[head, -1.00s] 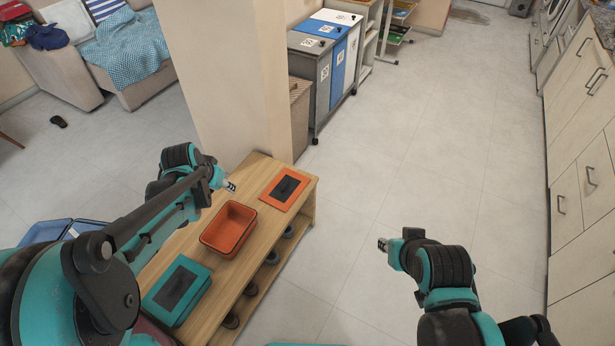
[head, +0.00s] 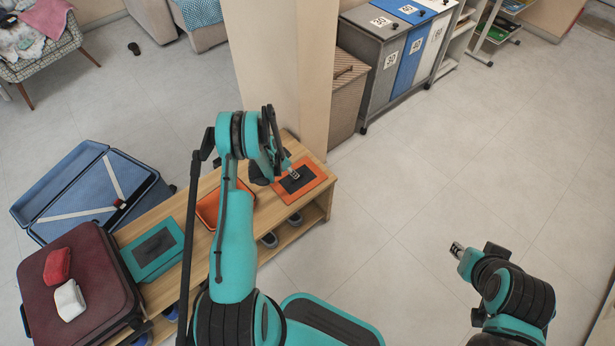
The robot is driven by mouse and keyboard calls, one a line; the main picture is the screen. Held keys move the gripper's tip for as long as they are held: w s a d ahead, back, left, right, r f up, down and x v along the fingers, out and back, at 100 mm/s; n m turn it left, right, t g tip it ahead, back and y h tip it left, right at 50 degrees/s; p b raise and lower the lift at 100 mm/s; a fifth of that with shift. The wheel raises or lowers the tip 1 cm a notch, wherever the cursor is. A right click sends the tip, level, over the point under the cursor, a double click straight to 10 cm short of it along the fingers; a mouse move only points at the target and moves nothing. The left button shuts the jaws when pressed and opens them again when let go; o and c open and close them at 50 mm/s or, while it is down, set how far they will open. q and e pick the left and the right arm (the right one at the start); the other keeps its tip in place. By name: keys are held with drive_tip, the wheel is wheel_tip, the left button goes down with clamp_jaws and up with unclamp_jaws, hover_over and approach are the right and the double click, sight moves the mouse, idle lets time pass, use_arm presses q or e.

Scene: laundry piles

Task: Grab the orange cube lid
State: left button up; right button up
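The orange lid (head: 316,174), a flat square with a dark centre panel, lies on the right end of the wooden bench (head: 318,204). The open orange box (head: 209,212) stands left of it on the bench, partly hidden by my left arm. My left gripper (head: 294,174) is over the lid's dark panel and hides part of it. I cannot tell whether it touches the lid or how far its fingers are apart. My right gripper (head: 457,250) is over the floor on the right, away from the bench, with nothing visible in it; its fingers are too small to read.
A teal box with a lid (head: 136,262) is on the bench's left part. An open blue suitcase (head: 75,185) and a dark red suitcase (head: 90,262) with red and white cloths lie left. A pillar (head: 285,70) and bins (head: 385,65) stand behind. Floor at right is clear.

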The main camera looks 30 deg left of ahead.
use_arm(q)
drive_tip(key=shift+b+x, duration=0.4)
drive_tip(key=shift+x, duration=0.65)
drive_tip(key=b+x, duration=0.2)
drive_tip(key=x, duration=0.3)
drive_tip(key=shift+w+b, duration=0.1)
drive_tip(key=shift+b, duration=0.25)
drive_tip(key=shift+r, duration=0.1)
clamp_jaws()
